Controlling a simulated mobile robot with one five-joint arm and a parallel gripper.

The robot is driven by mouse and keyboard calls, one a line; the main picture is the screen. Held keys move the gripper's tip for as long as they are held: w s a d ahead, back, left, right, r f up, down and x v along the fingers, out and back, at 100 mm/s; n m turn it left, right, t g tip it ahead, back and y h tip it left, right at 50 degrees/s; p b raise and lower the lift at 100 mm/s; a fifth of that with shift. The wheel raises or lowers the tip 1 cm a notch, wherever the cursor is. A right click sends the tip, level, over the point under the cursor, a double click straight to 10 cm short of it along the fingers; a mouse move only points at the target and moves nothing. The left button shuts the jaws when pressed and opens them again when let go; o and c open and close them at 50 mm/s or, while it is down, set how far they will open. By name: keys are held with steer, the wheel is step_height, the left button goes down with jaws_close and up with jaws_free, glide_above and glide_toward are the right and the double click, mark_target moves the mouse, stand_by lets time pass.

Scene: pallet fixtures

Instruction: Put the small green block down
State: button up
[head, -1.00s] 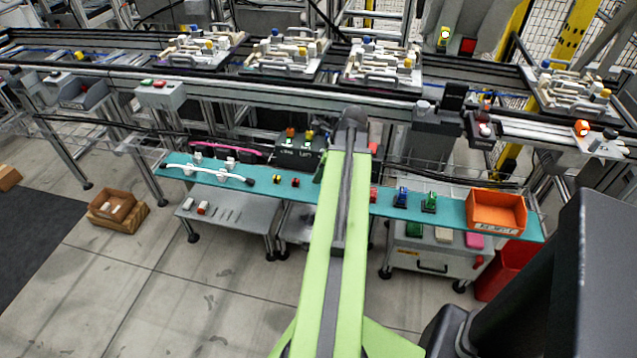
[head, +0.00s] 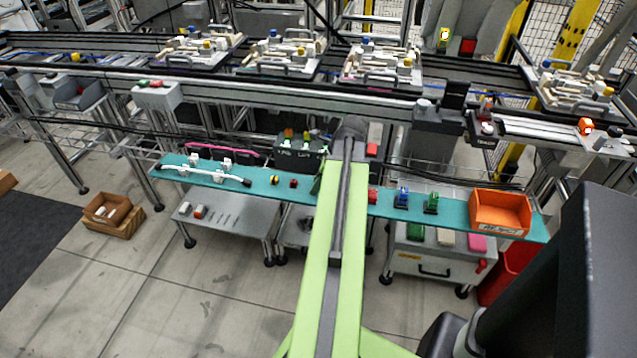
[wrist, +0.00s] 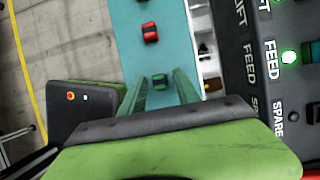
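The small green block (wrist: 160,80) shows in the wrist view, over the teal shelf (wrist: 158,55), between the two fingers of my gripper (wrist: 160,84). The fingers stand apart, with a visible gap on each side of the block, so my gripper is open. The block appears to rest on the shelf; its exact height relative to the fingertips is hard to tell. In the head view my arm hides the block and most of my gripper.
A red block (wrist: 150,32) lies further along the shelf. A dark panel labelled FEED (wrist: 255,75) stands close on the right in the wrist view. In the head view, blue (head: 402,197) and green (head: 431,203) pieces and an orange bin (head: 499,212) are at right.

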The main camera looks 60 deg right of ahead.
steer(key=shift+r, duration=0.1)
steer(key=shift+r+p, duration=0.3)
steer(key=shift+p, duration=0.1)
steer(key=p+v, duration=1)
steer(key=v, duration=0.1)
steer(key=shift+s+r+p, duration=0.2)
steer(key=shift+s+p, duration=0.05)
steer(key=shift+p, duration=0.05)
steer(key=shift+w, duration=0.1)
